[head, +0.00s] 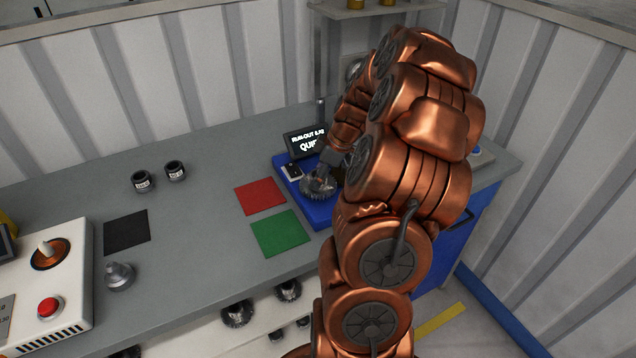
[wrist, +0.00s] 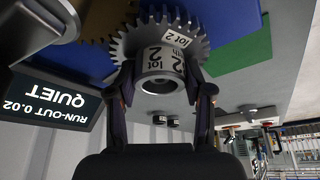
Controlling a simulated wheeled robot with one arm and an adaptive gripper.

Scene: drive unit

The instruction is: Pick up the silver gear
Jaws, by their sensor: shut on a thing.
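The silver gear (wrist: 160,50) is in the wrist view, with teeth around its rim and a hub labelled "lot 2". My gripper (wrist: 165,90) is shut on the gear's hub, one finger on each side. In the head view the gear (head: 318,187) shows as a grey toothed disc at or over the blue platform (head: 318,214). My gripper (head: 334,163) is partly hidden there behind my copper arm. I cannot tell whether the gear touches the platform.
A display (head: 306,141) reading "QUIET" stands close behind the gear. Red (head: 260,195), green (head: 280,233) and black (head: 127,232) squares lie on the grey bench. Two small dark labelled cylinders (head: 158,176) stand at the back left. A brass-coloured toothed part (wrist: 100,20) is beside the gear.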

